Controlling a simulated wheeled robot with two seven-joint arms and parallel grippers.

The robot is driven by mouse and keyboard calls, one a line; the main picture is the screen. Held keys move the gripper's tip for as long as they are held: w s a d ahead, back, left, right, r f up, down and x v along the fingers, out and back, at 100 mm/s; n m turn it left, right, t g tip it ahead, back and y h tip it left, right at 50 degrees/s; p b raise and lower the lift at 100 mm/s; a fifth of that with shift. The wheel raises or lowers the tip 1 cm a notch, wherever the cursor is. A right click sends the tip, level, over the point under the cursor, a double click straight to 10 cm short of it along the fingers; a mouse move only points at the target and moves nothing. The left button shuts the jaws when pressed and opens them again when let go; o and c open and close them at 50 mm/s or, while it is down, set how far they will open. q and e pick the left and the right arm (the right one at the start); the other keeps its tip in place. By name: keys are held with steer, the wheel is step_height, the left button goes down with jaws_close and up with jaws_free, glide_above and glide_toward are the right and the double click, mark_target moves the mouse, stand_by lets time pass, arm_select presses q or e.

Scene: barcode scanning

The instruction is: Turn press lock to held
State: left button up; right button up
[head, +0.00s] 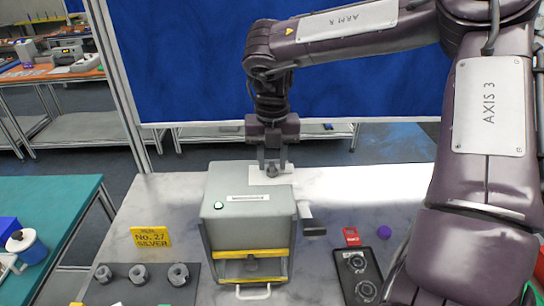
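The press (250,215) is a grey box in the middle of the table, with a green button on top and yellow bars (250,255) across its lower front. A grey block with a dark end (313,230) juts from its right side; I cannot tell if this is the lock. My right gripper (272,170) points down just behind the top of the press, over a white plate (290,178). A small dark knob-like shape shows between its fingertips. I cannot tell whether the fingers touch it or are closed on it. My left gripper is out of view.
A black panel (345,285) with round dials, a red tag (351,237) and a purple ball (384,232) lie to the right. A yellow sign (150,237) and a dark mat with grey rings (179,274) are at left. Bare table lies between sign and press.

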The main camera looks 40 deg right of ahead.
steer(key=shift+s, duration=0.1)
steer(key=shift+c, duration=0.8)
jaws_close()
